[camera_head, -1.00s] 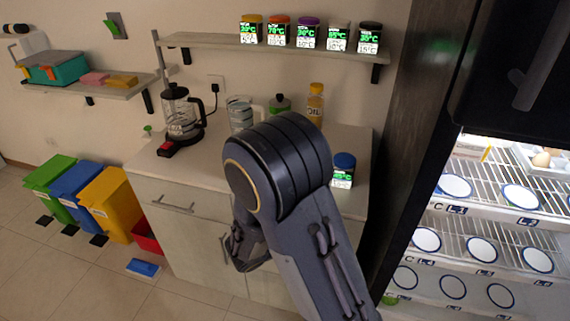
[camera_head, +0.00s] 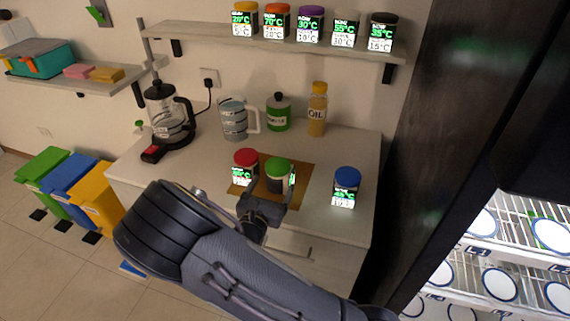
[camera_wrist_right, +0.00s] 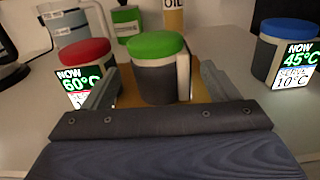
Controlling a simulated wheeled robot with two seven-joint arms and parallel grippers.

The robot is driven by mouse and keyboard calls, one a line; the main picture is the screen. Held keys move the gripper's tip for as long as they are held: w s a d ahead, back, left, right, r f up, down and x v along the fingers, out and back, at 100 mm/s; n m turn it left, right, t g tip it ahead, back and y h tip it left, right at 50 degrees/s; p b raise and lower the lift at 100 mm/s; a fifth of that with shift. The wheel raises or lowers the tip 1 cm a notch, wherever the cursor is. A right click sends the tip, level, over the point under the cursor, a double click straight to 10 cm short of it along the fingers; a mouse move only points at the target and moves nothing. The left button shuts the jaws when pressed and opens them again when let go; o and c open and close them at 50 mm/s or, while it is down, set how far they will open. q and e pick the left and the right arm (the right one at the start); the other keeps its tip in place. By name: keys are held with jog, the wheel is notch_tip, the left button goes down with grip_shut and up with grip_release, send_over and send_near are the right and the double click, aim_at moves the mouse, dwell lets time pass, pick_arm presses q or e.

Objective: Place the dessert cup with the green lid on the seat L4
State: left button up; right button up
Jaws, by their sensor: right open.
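The dessert cup with the green lid (camera_head: 277,175) stands upright on a brown mat (camera_head: 296,199) on the counter. My left gripper is not in view.
A red-lidded cup (camera_head: 243,168) stands close at the left of the green one, and a blue-lidded cup (camera_head: 345,188) at the right. A kettle, jug (camera_head: 234,120), green jar and oil bottle (camera_head: 317,110) stand behind. The dark fridge side (camera_head: 440,120) borders the counter.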

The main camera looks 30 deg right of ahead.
aim_at(281, 166)
jog(key=x, duration=0.2)
jog(key=shift+w+d+r, duration=0.1)
jog(key=shift+w+d, duration=0.15)
jog(key=p+x, duration=0.1)
jog(key=x, duration=0.4)
jog(key=shift+w+d+p, duration=0.25)
jog(key=shift+w+p, duration=0.05)
jog(key=shift+p, duration=0.05)
jog(key=c, duration=0.8)
jog(key=shift+r, duration=0.1)
jog(key=shift+c, duration=1.1)
jog(key=shift+r, duration=0.1)
